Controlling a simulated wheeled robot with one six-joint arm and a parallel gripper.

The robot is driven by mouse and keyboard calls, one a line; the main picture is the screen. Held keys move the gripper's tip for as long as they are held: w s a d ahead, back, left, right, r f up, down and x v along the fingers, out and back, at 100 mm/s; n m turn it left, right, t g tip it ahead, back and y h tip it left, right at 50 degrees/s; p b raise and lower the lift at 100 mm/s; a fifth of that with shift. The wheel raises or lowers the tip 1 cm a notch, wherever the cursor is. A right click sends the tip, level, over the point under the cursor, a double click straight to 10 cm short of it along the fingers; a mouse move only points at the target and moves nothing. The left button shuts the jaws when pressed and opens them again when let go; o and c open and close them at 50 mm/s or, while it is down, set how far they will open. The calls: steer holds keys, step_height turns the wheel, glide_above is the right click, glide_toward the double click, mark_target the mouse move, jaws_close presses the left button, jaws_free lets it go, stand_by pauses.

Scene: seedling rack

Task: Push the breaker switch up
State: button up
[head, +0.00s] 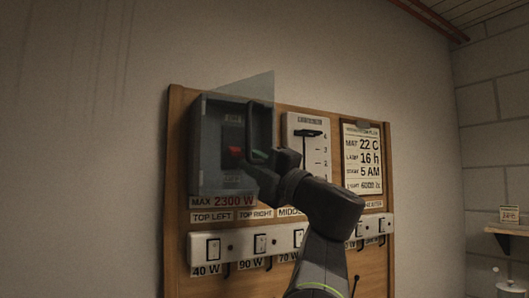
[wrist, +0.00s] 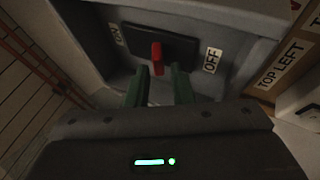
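The breaker box (head: 207,135) is a dark grey box at the upper left of the wooden board. Its red switch lever (head: 235,152) sits on a dark plate, nearer the OFF label below than the ON label above. In the wrist view the red lever (wrist: 157,58) stands out from the plate, with ON at left and OFF at right. My gripper (head: 258,156) reaches into the box from the right. In the wrist view its two green fingers (wrist: 160,80) are apart, one on each side of the lever, with gaps visible.
A see-through cover (head: 255,88) appears swung outward in front of the box. Below it runs a white strip (head: 225,247) of labelled rocker switches. A slider panel (head: 308,150) and a notice (head: 362,160) are to the right. A small shelf (head: 512,230) is at the far right.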

steer(key=shift+x, duration=1.35)
steer(key=shift+s, duration=0.1)
jaws_close()
